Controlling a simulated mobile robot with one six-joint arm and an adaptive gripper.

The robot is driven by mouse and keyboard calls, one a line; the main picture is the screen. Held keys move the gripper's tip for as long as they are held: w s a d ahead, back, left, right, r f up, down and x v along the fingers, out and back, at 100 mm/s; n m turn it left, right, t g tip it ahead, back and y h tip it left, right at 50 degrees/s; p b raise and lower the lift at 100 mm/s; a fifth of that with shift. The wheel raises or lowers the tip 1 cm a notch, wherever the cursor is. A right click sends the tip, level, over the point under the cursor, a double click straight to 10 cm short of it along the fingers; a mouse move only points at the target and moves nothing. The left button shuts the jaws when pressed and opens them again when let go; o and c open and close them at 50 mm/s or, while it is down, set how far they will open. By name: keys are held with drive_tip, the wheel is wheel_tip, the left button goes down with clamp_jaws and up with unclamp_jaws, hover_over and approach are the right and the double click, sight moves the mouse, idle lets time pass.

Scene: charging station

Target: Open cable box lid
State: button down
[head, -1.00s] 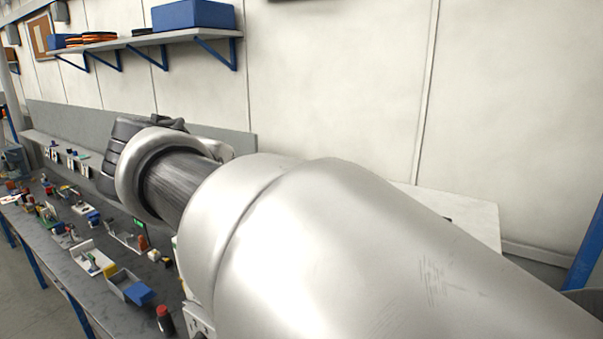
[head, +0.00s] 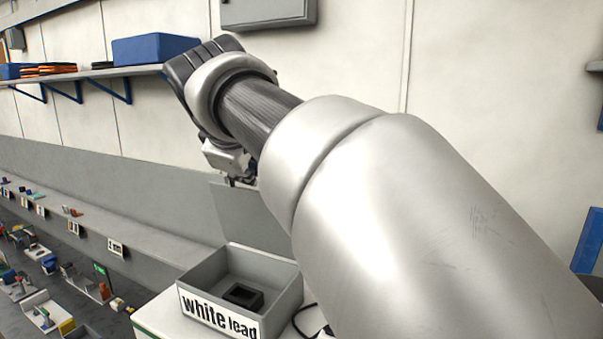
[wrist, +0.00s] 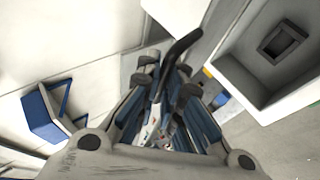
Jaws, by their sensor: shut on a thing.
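The grey cable box (head: 268,320), labelled "white lead", stands on a white surface. Its lid (head: 247,220) is up, standing steeply at the back edge, so the inside shows. A small black square piece (head: 243,296) lies in the box; it also shows in the wrist view (wrist: 282,42). My gripper (head: 240,181) is at the lid's upper edge, partly hidden by my wrist. In the wrist view my fingers (wrist: 167,86) are shut on a dark bar, apparently the lid's handle (wrist: 184,46). The exact contact is hard to see.
A wall shelf (head: 150,71) with a blue bin (head: 155,49) is to the left of my wrist. A grey wall cabinet (head: 267,10) is above. A bench with several small parts runs along the lower left. A black cable (head: 302,320) lies right of the box.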

drive_tip(key=shift+w+d+r+g, duration=0.15)
drive_tip(key=shift+w+d+g, duration=0.15)
drive_tip(key=shift+w, duration=0.2)
drive_tip(key=shift+w+d+r+g, duration=0.15)
drive_tip(key=shift+w+g, duration=0.15)
drive_tip(key=shift+w, duration=0.15)
drive_tip(key=c, duration=1.7)
unclamp_jaws()
drive_tip(key=shift+f, duration=0.1)
drive_tip(key=v, duration=1.2)
drive_tip(key=shift+d, duration=0.2)
